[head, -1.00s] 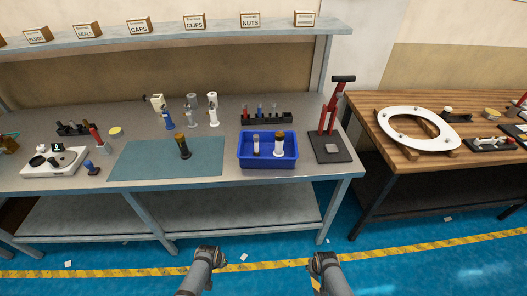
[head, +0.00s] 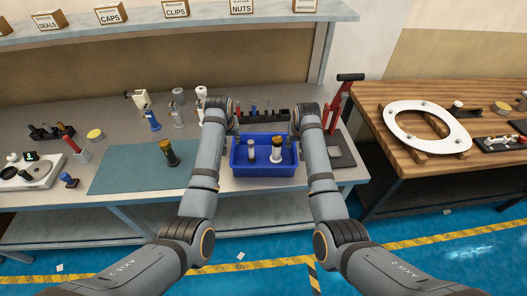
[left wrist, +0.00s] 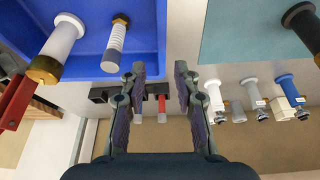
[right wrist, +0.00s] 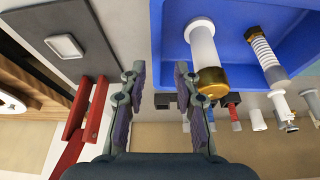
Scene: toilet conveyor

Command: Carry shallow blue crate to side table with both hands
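The shallow blue crate (head: 263,183) sits on the grey workbench (head: 225,184) and holds two upright cylindrical parts, a white one with a brass collar (head: 277,152) and a ribbed one (head: 251,149). My left gripper (left wrist: 160,68) is open and empty by the crate's left side. My right gripper (right wrist: 160,70) is open and empty by its right side. Neither wrist view shows fingers around a crate wall. The wooden side table (head: 370,103) stands to the right.
A white toilet seat ring (head: 393,122) lies on the side table with small parts beyond it. A red press (head: 335,108) stands right of the crate, close to my right arm. A rack of small tools (head: 285,116) is behind the crate. A dark part (head: 168,153) stands on the teal mat (head: 125,178).

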